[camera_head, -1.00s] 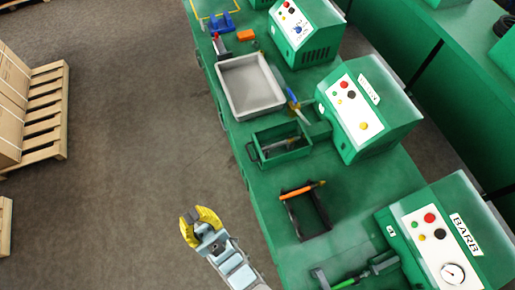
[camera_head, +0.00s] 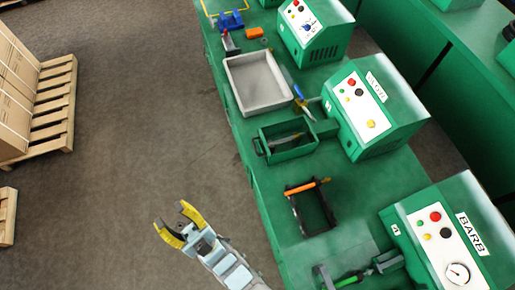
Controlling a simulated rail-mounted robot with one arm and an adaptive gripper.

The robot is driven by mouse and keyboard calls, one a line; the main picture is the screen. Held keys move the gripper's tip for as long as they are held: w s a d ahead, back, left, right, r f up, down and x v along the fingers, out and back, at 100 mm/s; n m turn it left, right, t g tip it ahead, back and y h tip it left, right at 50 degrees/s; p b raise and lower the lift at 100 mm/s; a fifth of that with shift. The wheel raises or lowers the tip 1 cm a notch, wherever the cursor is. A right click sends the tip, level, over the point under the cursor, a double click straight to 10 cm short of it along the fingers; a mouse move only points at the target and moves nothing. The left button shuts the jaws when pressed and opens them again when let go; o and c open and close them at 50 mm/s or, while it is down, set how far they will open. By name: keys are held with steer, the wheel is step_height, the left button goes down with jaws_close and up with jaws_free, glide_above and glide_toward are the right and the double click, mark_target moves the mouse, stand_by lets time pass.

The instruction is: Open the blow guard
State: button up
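My gripper (camera_head: 174,220), with two yellow fingers, is open and empty over the bare floor, left of the green bench. I cannot tell for certain which part is the blow guard. A black rectangular frame with an orange bar (camera_head: 311,207) lies on the bench, right of my gripper and apart from it. A green open-topped box with a handle (camera_head: 287,153) sits in front of the middle green machine (camera_head: 375,112). A green-handled tool (camera_head: 349,279) is at the bottom, beside the machine marked BARB (camera_head: 441,232), and is partly cut off.
The green bench (camera_head: 352,180) runs from bottom to top of the view. A grey tray (camera_head: 238,93), an orange block (camera_head: 254,33) and another machine (camera_head: 318,38) are farther up. Pallets with boxes (camera_head: 55,100) stand left. The floor between is clear.

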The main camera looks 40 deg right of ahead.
mark_target(255, 146)
steer(key=w+a+f+n+g+y+b, duration=0.1)
steer(key=w+a+f+n+g+b, duration=0.3)
steer(key=w+f, duration=0.6)
steer(key=w+a+f+n+g+y+b, duration=0.1)
steer(key=w+a+f+n+g+b, duration=0.15)
steer(key=w+f+g+b, duration=0.75)
step_height(255, 146, down, 13)
steer(key=d+h+p, duration=0.1)
steer(key=d+h, duration=0.1)
steer(key=h, duration=0.2)
steer(key=w+d+f+m+g+h+b, duration=0.1)
steer(key=w+d+f+g+h+b, duration=0.15)
steer(key=d+f+h+b, duration=0.8)
steer(key=s+d+m+g+h+b, duration=0.1)
steer(key=s+d+m+g+h, duration=0.15)
steer(key=d, duration=0.35)
steer(key=s+d+r+m+g+h+b, duration=0.1)
steer(key=s+d+m+g+h+b, duration=0.1)
steer(key=s+d+g+h, duration=0.3)
steer(key=s+d+m+b, duration=0.1)
steer(key=s+d+m, duration=0.1)
steer(key=d, duration=0.5)
steer(key=x, duration=0.8)
steer(key=b+x, duration=0.1)
steer(key=x, duration=0.8)
steer(key=shift+s+d+r, duration=0.15)
steer(key=shift+s+r, duration=0.05)
steer(key=shift+s, duration=0.05)
